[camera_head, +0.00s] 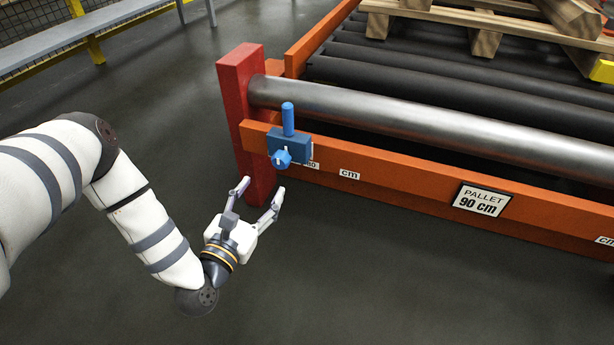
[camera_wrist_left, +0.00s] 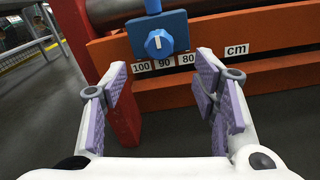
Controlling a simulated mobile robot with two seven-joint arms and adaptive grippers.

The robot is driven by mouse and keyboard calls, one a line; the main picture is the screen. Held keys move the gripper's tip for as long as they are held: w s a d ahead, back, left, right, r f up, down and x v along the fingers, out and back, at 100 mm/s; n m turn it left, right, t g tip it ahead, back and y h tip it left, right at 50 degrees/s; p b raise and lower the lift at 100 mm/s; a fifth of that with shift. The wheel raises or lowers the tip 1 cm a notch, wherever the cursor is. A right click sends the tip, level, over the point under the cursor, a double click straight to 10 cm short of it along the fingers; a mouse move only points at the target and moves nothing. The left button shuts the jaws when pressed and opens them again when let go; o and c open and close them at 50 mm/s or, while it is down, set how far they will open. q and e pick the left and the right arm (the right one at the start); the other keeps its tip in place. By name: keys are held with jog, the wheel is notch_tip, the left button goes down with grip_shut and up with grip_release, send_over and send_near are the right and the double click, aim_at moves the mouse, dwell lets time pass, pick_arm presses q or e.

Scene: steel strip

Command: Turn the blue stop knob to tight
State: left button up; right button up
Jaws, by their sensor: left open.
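The blue stop knob (camera_head: 282,158) sits on the front of a blue stop block (camera_head: 303,148) on the orange rail. The block has an upright blue handle (camera_head: 288,119) on top. In the left wrist view the knob (camera_wrist_left: 158,43) is a round dial with a white pointer mark pointing roughly up. My left gripper (camera_head: 258,196) is open and empty, below and in front of the knob, not touching it. In the left wrist view its fingers (camera_wrist_left: 162,92) are spread wide, with the knob ahead, above the gap. My right gripper does not show.
The orange rail (camera_head: 400,180) carries scale labels and a "PALLET 90 cm" sign (camera_head: 482,200). A red post (camera_head: 243,85) stands at its left end. A steel roller (camera_head: 400,112) runs behind the block. A wooden pallet (camera_head: 480,25) lies on dark rollers. The floor in front is clear.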

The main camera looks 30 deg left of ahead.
aim_at(279, 164)
pick_arm(q)
jog(key=b+x, duration=0.2)
jog(key=x, duration=0.8)
jog(key=shift+w, duration=0.15)
jog(key=c, duration=1.2)
